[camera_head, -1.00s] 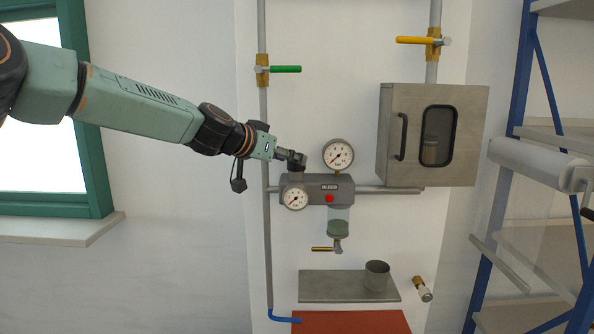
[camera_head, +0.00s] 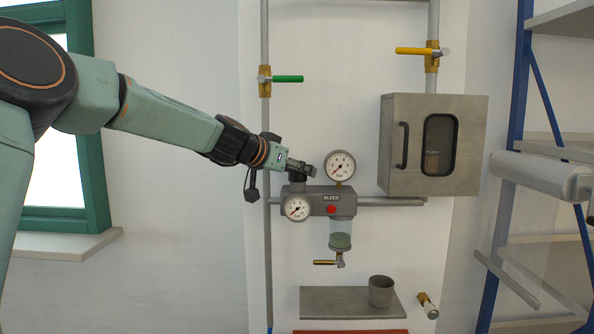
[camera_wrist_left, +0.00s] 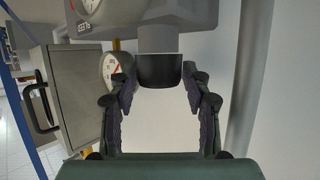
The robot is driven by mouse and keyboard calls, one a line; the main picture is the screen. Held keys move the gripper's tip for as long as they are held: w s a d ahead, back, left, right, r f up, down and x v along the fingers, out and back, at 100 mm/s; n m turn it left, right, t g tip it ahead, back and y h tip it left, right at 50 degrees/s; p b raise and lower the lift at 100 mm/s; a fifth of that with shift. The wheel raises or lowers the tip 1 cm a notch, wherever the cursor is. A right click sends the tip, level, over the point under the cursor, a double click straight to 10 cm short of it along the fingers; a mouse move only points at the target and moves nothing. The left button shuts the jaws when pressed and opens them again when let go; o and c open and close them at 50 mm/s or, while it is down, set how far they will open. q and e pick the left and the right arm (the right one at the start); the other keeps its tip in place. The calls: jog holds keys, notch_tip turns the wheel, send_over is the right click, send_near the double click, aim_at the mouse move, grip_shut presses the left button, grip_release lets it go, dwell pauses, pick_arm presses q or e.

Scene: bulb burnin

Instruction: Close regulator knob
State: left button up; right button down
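The dark regulator knob (camera_head: 297,177) sits on top of the grey regulator block (camera_head: 343,208), left of the upper gauge. In the left wrist view, the black knob (camera_wrist_left: 158,71) is below a grey collar, between the fingertips of my left gripper (camera_wrist_left: 159,90). The fingers are open, one on each side, with narrow gaps between them and the knob. In the head view, my left gripper (camera_head: 303,167) reaches in from the left at the knob's height and partly covers it. My right gripper is not in view.
Two pressure gauges (camera_head: 340,166) (camera_head: 297,207) and a red button (camera_head: 331,209) are close by. A metal cabinet (camera_head: 389,170) is to the right. A green-handled valve (camera_head: 287,79) is above. A shelf with a cup (camera_head: 381,291) is below.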

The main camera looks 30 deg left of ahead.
pick_arm(q)
jog(key=shift+w+f, duration=0.1)
jog(key=shift+w, duration=0.05)
jog(key=shift+c, duration=1.4)
jog(key=c, duration=0.5)
jog(key=shift+d, duration=0.1)
